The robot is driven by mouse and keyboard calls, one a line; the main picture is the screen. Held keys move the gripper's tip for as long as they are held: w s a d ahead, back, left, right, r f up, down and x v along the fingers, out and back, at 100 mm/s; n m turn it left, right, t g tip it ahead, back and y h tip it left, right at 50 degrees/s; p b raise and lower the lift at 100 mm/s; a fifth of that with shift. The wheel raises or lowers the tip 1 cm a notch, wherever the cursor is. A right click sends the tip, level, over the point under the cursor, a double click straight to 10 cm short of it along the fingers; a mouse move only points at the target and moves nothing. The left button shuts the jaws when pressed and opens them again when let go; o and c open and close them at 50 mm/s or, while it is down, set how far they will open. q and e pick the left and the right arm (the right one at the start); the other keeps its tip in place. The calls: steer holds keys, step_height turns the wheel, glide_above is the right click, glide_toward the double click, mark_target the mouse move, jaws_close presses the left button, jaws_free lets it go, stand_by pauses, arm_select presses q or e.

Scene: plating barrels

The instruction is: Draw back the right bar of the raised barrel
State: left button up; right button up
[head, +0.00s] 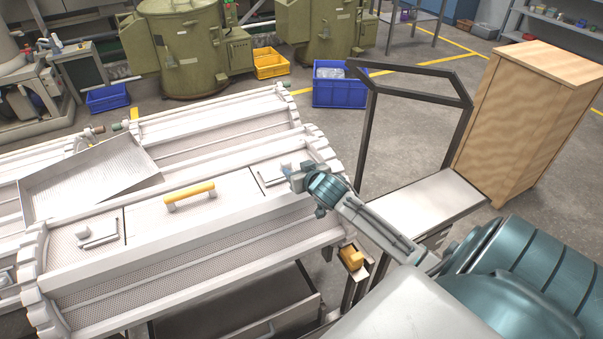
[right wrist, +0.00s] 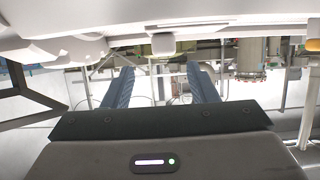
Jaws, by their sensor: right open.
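The raised barrel (head: 215,235) is white with ribbed ends and perforated panels, and fills the left and middle of the head view. Its lid carries a yellow handle (head: 190,192). The right bar (head: 271,180) is a thin, bent pale bar on the lid's right part, partly behind my gripper. The left bar (head: 98,239) lies on the lid's left part. My right gripper (head: 297,176) is at the barrel's right end, beside the right bar. In the right wrist view its blue fingers (right wrist: 161,80) stand apart with nothing held between them. My left gripper is not in view.
An open perforated tray (head: 90,178) rests tilted on the barrels at left. A dark metal frame (head: 368,130) stands right of the barrel, by a pale bench (head: 425,205). A wooden cabinet (head: 525,120) and blue crate (head: 340,92) stand beyond. Grey floor is clear between them.

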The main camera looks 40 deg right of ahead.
steer(key=shift+v, duration=1.15)
steer(key=shift+f, duration=0.1)
steer(key=s+a+f+n+g, duration=0.1)
steer(key=s+a+f+g, duration=0.1)
steer(key=s+a+f, duration=0.3)
steer(key=s+a+f+g, duration=0.2)
steer(key=s+a, duration=0.1)
steer(key=s, duration=0.4)
steer(key=s+a+n+g+y, duration=0.1)
steer(key=s+a+g, duration=0.3)
steer(key=s, duration=0.6)
steer(key=s+a+n+g+y, duration=0.1)
steer(key=s+a+n+g, duration=0.1)
steer(key=s+a, duration=0.6)
steer(key=s+d+f, duration=0.1)
steer(key=d+f, duration=0.1)
steer(key=f, duration=1.3)
steer(key=d+f, duration=0.3)
steer(key=f, duration=1.1)
steer(key=s+d+f+m+g, duration=0.1)
steer(key=s+f+g, duration=0.1)
steer(key=s+f, duration=1.6)
step_height(320, 180, down, 3)
steer(key=shift+s+r, duration=0.15)
